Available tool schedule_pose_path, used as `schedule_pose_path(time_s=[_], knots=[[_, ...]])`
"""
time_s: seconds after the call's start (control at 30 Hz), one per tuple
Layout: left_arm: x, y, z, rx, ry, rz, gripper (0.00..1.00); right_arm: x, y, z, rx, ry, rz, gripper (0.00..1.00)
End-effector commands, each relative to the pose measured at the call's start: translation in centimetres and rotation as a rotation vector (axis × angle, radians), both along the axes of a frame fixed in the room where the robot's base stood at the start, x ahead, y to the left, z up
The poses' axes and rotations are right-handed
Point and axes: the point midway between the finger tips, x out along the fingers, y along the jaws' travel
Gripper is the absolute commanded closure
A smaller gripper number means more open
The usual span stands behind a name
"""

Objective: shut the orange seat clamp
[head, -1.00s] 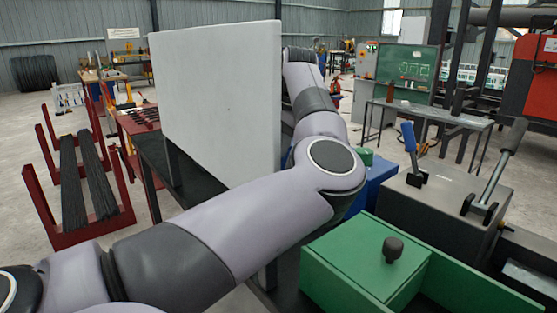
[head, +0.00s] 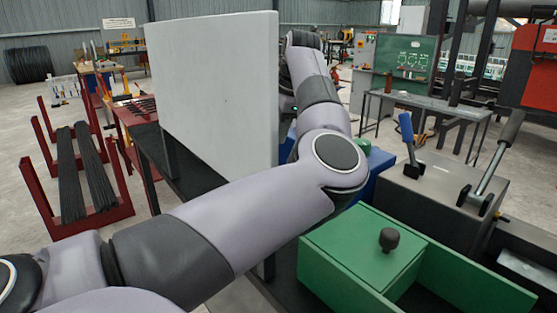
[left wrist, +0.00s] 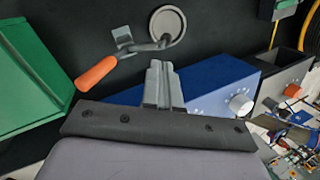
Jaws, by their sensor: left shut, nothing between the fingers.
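The orange seat clamp shows in the left wrist view as an orange handle (left wrist: 96,74) on a grey metal lever. The lever runs to a small metal bracket (left wrist: 123,36) and toward a round grey disc (left wrist: 167,25) on the dark bench top. My left gripper (left wrist: 156,66) has its fingers together with nothing between them. In the picture its tips lie just below the lever and right of the orange handle; I cannot tell whether they touch. In the head view the clamp and left fingers are hidden behind my left arm and the white panel. My right gripper is not in view.
A tall white panel (head: 215,92) stands left of my arm. A green box with a black knob (head: 389,240) is in front. A grey box (head: 440,192) carries blue-handled (head: 407,130) and black-handled (head: 509,130) levers. A blue box with a white dial (left wrist: 240,104) lies beside the fingers.

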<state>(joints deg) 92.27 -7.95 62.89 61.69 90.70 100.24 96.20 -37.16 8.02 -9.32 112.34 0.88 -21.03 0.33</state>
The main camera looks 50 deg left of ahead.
Motion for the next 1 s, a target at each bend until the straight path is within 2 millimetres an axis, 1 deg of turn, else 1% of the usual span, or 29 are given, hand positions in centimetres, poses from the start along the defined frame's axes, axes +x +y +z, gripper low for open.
schedule_pose_path(time_s=[1.0], knots=[[-0.6, -1.4, 0.6, 0.108, 0.514, -1.201, 1.0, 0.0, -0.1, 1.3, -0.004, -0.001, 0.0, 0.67]])
